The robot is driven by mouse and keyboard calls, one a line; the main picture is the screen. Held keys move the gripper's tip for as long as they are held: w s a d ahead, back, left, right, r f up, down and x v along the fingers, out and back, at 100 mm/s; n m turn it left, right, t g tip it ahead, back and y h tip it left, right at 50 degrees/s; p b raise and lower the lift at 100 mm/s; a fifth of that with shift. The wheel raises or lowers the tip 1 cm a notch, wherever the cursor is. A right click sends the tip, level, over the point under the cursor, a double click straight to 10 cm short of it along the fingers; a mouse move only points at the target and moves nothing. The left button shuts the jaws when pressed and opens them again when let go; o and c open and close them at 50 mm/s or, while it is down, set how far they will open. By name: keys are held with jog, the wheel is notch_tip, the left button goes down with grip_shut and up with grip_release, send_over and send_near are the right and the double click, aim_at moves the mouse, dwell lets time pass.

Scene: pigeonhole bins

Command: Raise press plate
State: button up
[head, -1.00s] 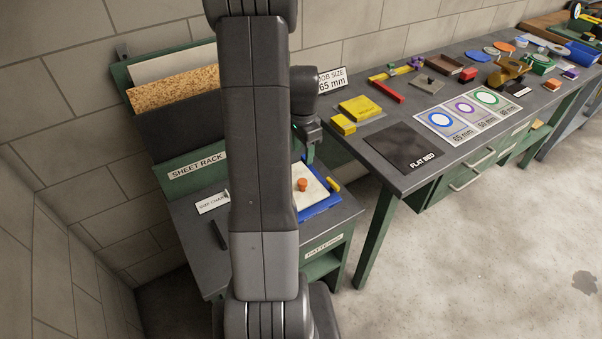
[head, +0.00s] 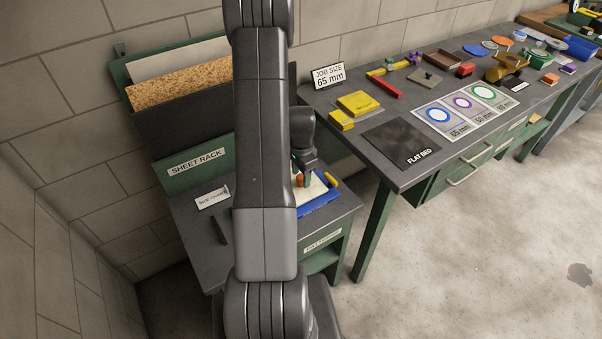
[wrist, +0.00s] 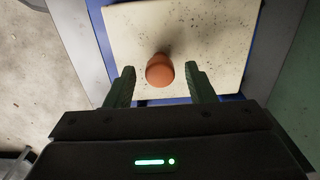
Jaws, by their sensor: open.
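The press plate (wrist: 205,42) is a cream, speckled square with an orange-brown knob (wrist: 160,70) standing on it. In the head view the plate (head: 312,190) lies on a blue base (head: 320,201) on the low green bench, partly hidden by my arm. My gripper (wrist: 160,84) is open above the plate, with its two green fingers on either side of the knob. The knob shows between the fingertips, apart from both. In the head view my gripper (head: 302,180) is over the plate at the knob.
A yellow piece (head: 332,179) sits at the blue base's right edge. The sheet rack (head: 185,110) with upright boards stands behind at left. A dark bar (head: 219,230) and a size chart card (head: 212,198) lie on the low bench. The long workbench (head: 400,178) at right holds several items.

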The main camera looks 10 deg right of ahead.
grip_shut()
jog(key=shift+r, duration=0.1)
